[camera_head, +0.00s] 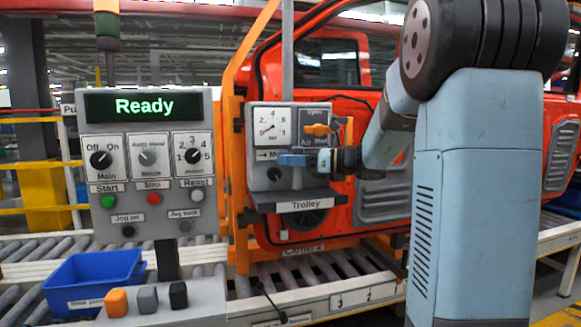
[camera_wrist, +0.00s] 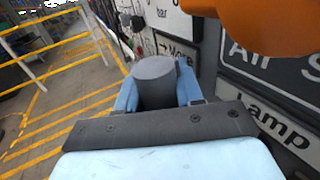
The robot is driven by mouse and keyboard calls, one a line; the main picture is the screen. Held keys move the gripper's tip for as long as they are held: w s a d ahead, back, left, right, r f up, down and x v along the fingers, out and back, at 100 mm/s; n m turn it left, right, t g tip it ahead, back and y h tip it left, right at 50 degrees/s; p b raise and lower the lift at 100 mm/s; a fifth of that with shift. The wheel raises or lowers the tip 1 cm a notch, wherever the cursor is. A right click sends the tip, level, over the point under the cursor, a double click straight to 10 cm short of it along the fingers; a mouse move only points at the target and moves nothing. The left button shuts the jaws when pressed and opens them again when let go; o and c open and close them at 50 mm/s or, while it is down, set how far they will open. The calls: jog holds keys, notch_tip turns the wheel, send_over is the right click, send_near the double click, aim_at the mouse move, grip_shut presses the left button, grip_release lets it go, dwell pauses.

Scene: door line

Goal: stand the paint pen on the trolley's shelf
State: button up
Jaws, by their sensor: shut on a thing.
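The paint pen (camera_wrist: 155,82) is a dark grey cylinder between the blue fingers of my gripper (camera_wrist: 157,92) in the wrist view; its round end faces the camera. In the head view my gripper (camera_head: 293,160) is shut on the pen just above the trolley's shelf. The pen (camera_head: 297,179) shows as a narrow grey upright piece below the fingers. The shelf (camera_head: 270,199) is a dark ledge above the "Trolley" label, under the gauge panel. The pen's lower end appears to reach down to the shelf, but I cannot tell whether it touches.
The panel (camera_head: 262,148) with a gauge stands close behind my gripper. An orange lever (camera_head: 320,129) juts out just above it and looms large in the wrist view (camera_wrist: 265,22). A "Ready" control box (camera_head: 145,160) stands left, with a blue bin (camera_head: 95,280) below.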

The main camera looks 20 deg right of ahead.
jog(key=shift+f, duration=0.9)
jog(key=o, duration=0.7)
jog(key=shift+o, duration=0.2)
